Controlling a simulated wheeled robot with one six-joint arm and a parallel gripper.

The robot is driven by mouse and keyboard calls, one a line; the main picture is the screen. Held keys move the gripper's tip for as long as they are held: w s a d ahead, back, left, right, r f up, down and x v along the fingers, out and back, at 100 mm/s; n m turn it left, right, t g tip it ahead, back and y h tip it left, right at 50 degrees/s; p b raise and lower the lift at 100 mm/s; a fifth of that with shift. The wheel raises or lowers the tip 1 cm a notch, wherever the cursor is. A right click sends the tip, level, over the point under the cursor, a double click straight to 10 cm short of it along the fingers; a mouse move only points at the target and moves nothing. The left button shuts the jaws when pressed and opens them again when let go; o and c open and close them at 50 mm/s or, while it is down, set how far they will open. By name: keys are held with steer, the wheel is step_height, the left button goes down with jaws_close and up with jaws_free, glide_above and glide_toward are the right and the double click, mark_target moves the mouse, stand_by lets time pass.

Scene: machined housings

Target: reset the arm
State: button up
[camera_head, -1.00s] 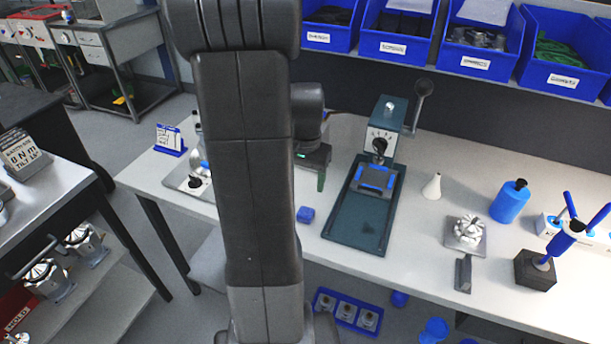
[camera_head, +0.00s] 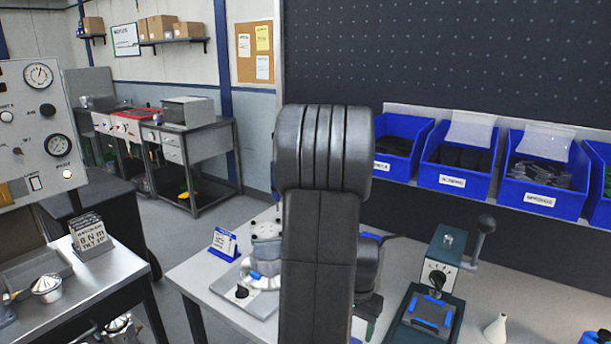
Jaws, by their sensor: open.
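My arm stands upright in the middle of the head view, its rounded dark elbow on top. My gripper (camera_head: 367,308) hangs behind it at the lower right, over the bench (camera_head: 205,272). It is mostly hidden by my arm; only its dark body and a bit of a greenish finger show. It looks empty, though the space between its fingers is not visible. The green press (camera_head: 443,262) with a black lever stands to its right, with a visible gap.
A metal fixture on a plate (camera_head: 262,285) and a blue-framed sign (camera_head: 224,243) lie left of my arm. Blue bins (camera_head: 455,182) line the dark back wall. A white cone (camera_head: 496,328) stands right of the press. A side table (camera_head: 75,285) is at the left.

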step_height(320, 180, down, 5)
steer(key=shift+f, duration=0.15)
steer(key=shift+w+r, duration=0.1)
steer(key=shift+r, duration=0.9)
